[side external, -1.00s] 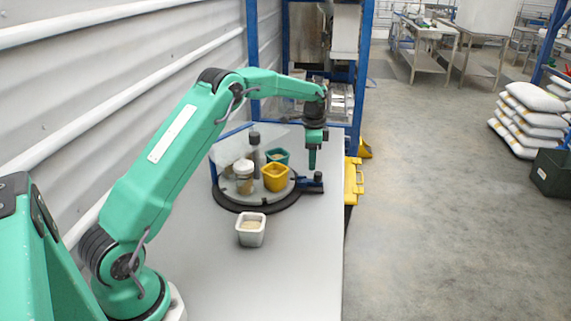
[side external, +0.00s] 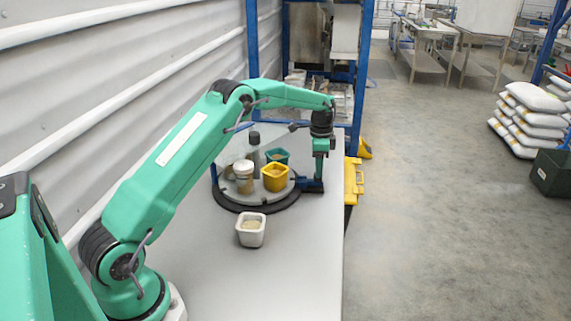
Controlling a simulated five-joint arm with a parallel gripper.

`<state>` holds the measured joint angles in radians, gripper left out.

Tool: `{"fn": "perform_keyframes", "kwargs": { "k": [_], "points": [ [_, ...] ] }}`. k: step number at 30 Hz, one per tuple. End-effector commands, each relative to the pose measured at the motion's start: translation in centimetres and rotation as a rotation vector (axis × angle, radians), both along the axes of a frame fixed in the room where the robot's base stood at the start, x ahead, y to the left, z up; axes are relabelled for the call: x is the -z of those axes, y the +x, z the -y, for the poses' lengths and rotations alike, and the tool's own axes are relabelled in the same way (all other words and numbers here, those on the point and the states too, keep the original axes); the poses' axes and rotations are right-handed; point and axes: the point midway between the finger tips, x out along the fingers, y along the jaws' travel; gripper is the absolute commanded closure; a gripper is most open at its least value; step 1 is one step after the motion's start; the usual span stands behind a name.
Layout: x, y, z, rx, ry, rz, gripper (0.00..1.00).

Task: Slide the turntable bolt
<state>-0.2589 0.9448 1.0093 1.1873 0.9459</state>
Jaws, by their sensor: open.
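The turntable (side external: 243,207) is a round dark-rimmed disc on the bench, carrying a yellow pot (side external: 275,177), a green pot (side external: 277,156), a lidded jar (side external: 243,178) and a dark-capped bottle (side external: 254,150). The bolt (side external: 311,185) is a dark and blue piece at the turntable's right edge. My gripper (side external: 319,178) points down at the bolt, with its tips low at or just above it. It is open. The tips overlap the bolt in this view, so I cannot tell whether they touch it or stand around it.
A small white pot (side external: 251,231) with pale contents stands in front of the turntable. A blue rack (side external: 365,75) stands at the bench's far end. A yellow container (side external: 352,182) sits beside the bench's right edge. The near bench top (side external: 270,285) is clear.

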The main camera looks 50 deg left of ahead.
Motion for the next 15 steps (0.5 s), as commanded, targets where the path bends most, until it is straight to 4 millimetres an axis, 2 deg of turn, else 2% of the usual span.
{"fn": "perform_keyframes", "kwargs": {
  "k": [6, 15],
  "points": [
    [1.8, 0.0, 0.0, 0.000, 0.000, -0.001, 0.58],
    [2.7, 0.0, 0.0, 0.000, -0.001, -0.001, 0.58]
  ]
}}
